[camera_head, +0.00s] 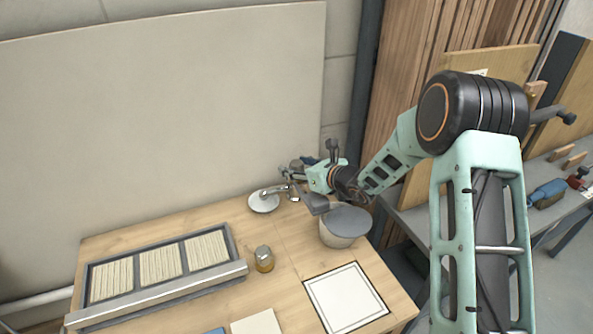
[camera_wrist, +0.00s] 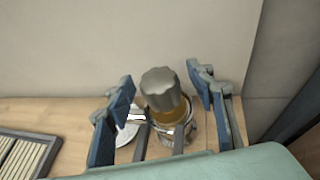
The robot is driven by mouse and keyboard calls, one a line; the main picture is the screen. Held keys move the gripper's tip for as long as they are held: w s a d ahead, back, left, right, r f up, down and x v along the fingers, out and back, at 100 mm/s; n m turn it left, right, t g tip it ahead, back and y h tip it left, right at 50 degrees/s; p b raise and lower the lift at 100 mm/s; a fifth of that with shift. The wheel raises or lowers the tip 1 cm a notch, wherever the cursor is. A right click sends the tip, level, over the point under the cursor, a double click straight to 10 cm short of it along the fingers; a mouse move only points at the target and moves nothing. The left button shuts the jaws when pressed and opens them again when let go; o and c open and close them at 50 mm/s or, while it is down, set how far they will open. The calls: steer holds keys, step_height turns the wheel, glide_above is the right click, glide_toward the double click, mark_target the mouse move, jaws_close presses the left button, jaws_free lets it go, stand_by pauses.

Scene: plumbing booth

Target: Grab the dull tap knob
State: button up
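In the wrist view, a dull grey tap knob (camera_wrist: 161,88) with a lobed rim stands on an amber-brown lower part. My gripper (camera_wrist: 160,95) is open, with one blue-grey finger on each side of the knob. Gaps show between the knob and both fingers, and I see no contact. In the head view, my gripper (camera_head: 298,170) is above the back right part of the table. The knob cannot be made out clearly there, among the fingers.
A round white base (camera_head: 263,203) with a grey tap-like piece (camera_head: 313,203) is near the gripper. A grey-topped pot (camera_head: 345,222), a small amber jar (camera_head: 264,259), a slatted tray (camera_head: 236,240) and a white square (camera_head: 346,297) are on the table. A large pale board (camera_head: 170,110) stands behind.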

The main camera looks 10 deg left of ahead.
steer(key=c, duration=1.2)
steer(key=shift+c, duration=0.2)
